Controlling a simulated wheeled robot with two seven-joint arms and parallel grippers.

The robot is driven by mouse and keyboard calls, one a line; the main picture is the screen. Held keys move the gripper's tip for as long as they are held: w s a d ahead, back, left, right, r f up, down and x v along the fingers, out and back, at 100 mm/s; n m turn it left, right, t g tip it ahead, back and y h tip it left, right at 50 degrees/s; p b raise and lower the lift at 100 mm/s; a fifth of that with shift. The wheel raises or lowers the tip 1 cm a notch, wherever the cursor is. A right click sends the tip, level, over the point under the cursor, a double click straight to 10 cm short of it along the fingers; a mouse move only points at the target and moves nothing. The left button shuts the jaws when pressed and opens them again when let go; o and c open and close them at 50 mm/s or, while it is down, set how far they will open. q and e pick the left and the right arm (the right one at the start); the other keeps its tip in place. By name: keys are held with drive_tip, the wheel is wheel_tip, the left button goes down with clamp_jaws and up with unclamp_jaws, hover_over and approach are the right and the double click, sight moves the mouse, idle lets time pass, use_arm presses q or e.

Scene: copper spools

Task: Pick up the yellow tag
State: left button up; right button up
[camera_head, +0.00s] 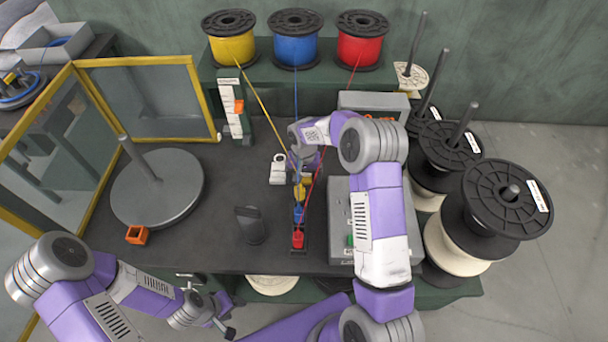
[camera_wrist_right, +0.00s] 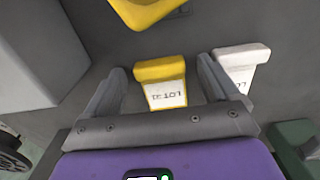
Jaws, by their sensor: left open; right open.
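The yellow tag (camera_wrist_right: 161,80), with a white label reading "LOT 31", lies between the two fingers of my right gripper (camera_wrist_right: 160,85) in the right wrist view. The fingers are open on either side of it, and a gap shows at each side. In the head view my right gripper (camera_head: 303,158) is over the middle of the dark table, and its arm hides the yellow tag. A white tag (camera_wrist_right: 241,66) lies just right of the right finger; it also shows in the head view (camera_head: 278,169). My left gripper (camera_head: 222,322) is open, low by the table's front edge.
Yellow, blue and red clips (camera_head: 298,238) stand in a row near the gripper, with wires leading to spools (camera_head: 297,48). A grey box (camera_head: 342,215) stands to the right. A grey turntable (camera_head: 170,188) and a dark stand (camera_head: 251,226) are at left.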

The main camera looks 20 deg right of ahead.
drive_tip(key=shift+c, duration=0.3)
drive_tip(key=shift+r, duration=0.1)
drive_tip(key=c, duration=1.1)
